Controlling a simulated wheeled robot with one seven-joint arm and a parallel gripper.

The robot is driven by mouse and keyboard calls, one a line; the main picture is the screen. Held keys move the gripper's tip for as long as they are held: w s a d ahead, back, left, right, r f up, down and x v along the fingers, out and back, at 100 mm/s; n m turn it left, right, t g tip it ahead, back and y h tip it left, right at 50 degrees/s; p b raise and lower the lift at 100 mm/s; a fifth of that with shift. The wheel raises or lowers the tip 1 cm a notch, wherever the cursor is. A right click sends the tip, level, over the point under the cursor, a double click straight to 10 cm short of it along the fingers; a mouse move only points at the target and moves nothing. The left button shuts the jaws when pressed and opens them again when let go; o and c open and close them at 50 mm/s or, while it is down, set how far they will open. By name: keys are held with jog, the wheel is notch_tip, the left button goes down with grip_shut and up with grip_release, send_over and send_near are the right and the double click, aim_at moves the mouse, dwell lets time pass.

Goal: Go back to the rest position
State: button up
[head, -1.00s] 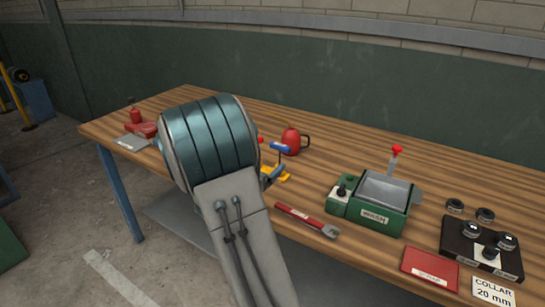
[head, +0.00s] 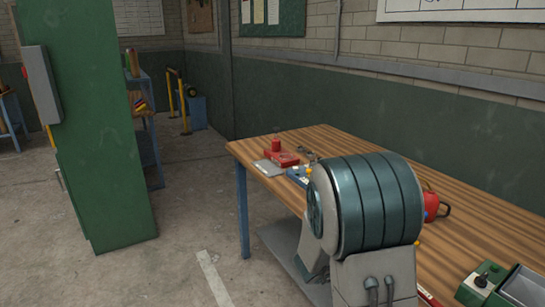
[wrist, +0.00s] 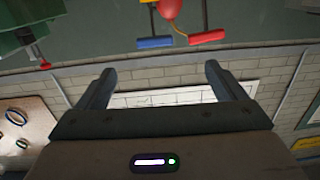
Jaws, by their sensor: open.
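My gripper (wrist: 160,68) shows in the wrist view with its two fingers spread apart and nothing between them. Behind the fingers are a brick wall and a pale framed board (wrist: 180,97). In the head view the gripper is out of sight, and a large part of my own arm stands in front of the wooden workbench (head: 330,140). The arm hides part of the bench top.
A tall green cabinet (head: 90,150) stands at the left, with open floor (head: 190,225) between it and the bench. A red object (head: 283,157) lies on the bench's far end. A red can (head: 432,207) and a green device (head: 485,285) are at the right.

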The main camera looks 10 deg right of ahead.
jog(key=a+r+n+t+y+p, duration=0.2)
jog(key=a+n+y, duration=0.2)
jog(key=a+y, duration=0.4)
jog(key=a+r+n+t+y+p, duration=0.2)
jog(key=a+r+n+y, duration=0.15)
jog(key=a+y, duration=0.45)
jog(key=s+a+n+g+p, duration=0.2)
jog(key=s+n+g, duration=0.3)
jog(key=s, duration=1.6)
jog(key=a+g, duration=0.1)
jog(key=g, duration=0.2)
jog(key=shift+r+p, duration=0.2)
jog(key=shift+p, duration=0.1)
